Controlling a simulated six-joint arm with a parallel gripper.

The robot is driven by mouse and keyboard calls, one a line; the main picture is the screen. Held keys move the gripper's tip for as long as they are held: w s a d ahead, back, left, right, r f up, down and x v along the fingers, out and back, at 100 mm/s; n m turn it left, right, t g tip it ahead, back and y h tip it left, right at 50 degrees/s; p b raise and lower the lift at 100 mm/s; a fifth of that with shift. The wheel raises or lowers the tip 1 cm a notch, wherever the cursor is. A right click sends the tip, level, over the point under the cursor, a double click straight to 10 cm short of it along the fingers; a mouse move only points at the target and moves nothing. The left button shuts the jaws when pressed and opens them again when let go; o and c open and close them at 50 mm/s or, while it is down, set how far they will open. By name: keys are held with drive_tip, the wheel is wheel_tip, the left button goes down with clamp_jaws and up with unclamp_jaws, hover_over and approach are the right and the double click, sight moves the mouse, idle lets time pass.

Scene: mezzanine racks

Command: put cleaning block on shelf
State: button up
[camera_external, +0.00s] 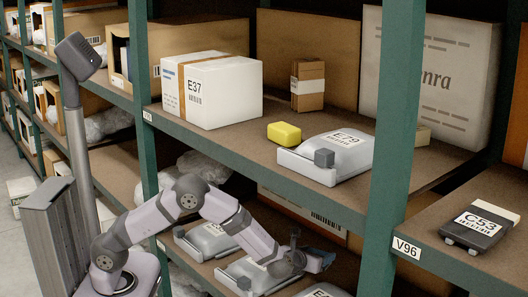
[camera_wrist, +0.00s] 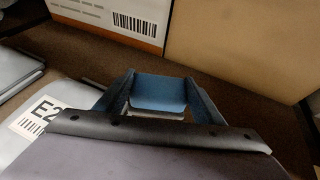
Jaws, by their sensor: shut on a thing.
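My gripper (camera_external: 318,262) is at the lower shelf level, below the front edge of the middle shelf. It is shut on a small blue block with a pale underside, which shows between the fingers in the wrist view (camera_wrist: 158,92); it looks like the cleaning block. My gripper (camera_wrist: 160,100) covers part of the block's sides. In the external view the block is small and hard to tell from the fingers. A yellow block (camera_external: 284,134) lies on the middle shelf (camera_external: 235,143), beside a grey case marked E79 (camera_external: 335,152).
A white E37 box (camera_external: 210,92) and a small brown carton (camera_external: 308,85) stand on the middle shelf. Green posts (camera_external: 397,150) flank the bay. Grey cases (camera_external: 250,272) lie on the lower shelf. The middle shelf has bare room between the E37 box and the yellow block.

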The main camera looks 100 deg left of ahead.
drive_tip(key=s+a+r+b, duration=0.2)
drive_tip(key=s+a+b, duration=0.1)
drive_tip(key=a, duration=0.8)
drive_tip(key=s+a+r+b, duration=0.1)
drive_tip(key=s+a+b, duration=0.2)
drive_tip(key=a, duration=0.9)
drive_tip(key=shift+n+y, duration=0.3)
drive_tip(key=shift+d+f+b, duration=0.15)
drive_tip(key=shift+f+b, duration=0.45)
drive_tip(key=shift+f, duration=1.9)
drive_tip(key=shift+d+f+b, duration=0.15)
drive_tip(key=shift+f+b, duration=0.45)
drive_tip(key=shift+f, duration=1.85)
drive_tip(key=shift+f, duration=0.1)
drive_tip(key=o, duration=1.1)
drive_tip(key=shift+g, duration=0.3)
drive_tip(key=v, duration=1.2)
drive_tip(key=shift+s+b, duration=0.1)
drive_tip(key=shift+b, duration=0.25)
